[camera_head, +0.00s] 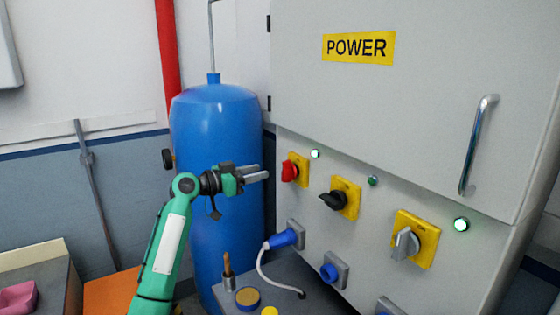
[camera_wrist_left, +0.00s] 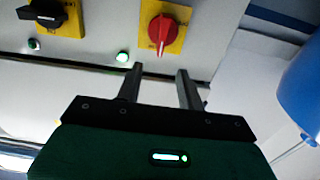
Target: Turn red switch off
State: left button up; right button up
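The red switch (camera_head: 290,171) is a rotary knob on a yellow plate at the left of the grey power cabinet's front. It also shows in the left wrist view (camera_wrist_left: 162,30), with its grip ridge roughly upright in that picture. My left gripper (camera_head: 262,175) is just left of the knob and points at it. In the left wrist view my left gripper (camera_wrist_left: 159,76) has its two fingers apart with nothing between them. The knob is beyond the fingertips, and I see no contact. My right gripper is in neither view.
A black switch (camera_head: 338,200) and a grey switch (camera_head: 405,244) sit further right on the cabinet (camera_head: 400,110). A green lamp (camera_head: 315,153) glows near the red switch. A blue tank (camera_head: 215,125) stands behind my left arm. A blue plug (camera_head: 283,239) is below.

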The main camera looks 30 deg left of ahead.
aim_at(282, 166)
pick_arm(q)
jog(key=p+x, duration=0.2)
jog(key=x, duration=0.4)
jog(key=shift+w+d+r+p, duration=0.1)
jog(key=shift+w+r+p, duration=0.1)
jog(key=shift+p, duration=0.15)
jog(key=shift+w+d+f, duration=0.25)
jog(key=shift+w+d, duration=0.15)
jog(key=shift+w, duration=0.25)
jog(key=shift+c, duration=0.5)
grip_shut()
